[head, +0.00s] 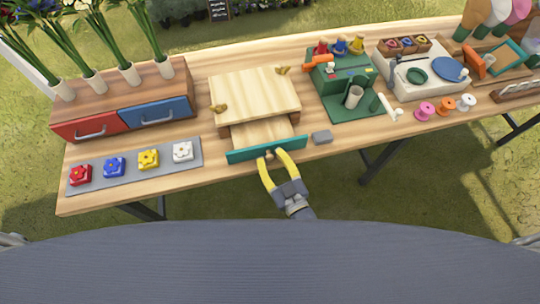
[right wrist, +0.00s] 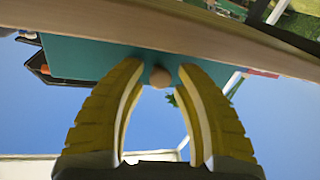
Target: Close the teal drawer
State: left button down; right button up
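The teal drawer (head: 240,155) is pulled out of the light wooden box (head: 255,95) in the middle of the table. Its front panel stands near the table's front edge, and the wooden inside of the drawer shows behind it. My right gripper (head: 272,156) has yellow fingers and is at the drawer front. In the right wrist view the teal front (right wrist: 100,58) shows beyond the fingers, with a round wooden knob (right wrist: 160,77) between the open fingertips. A gap shows between the knob and each finger. My left gripper is not in view.
To the left are a grey tray (head: 130,172) with coloured flower blocks and a chest with a red drawer (head: 90,127) and a blue drawer (head: 160,112). A green stand (head: 345,107) and spools (head: 425,110) stand to the right.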

jog(key=shift+w+a, duration=0.2)
jog(key=shift+w, duration=0.2)
jog(key=shift+o, duration=0.3)
grip_shut()
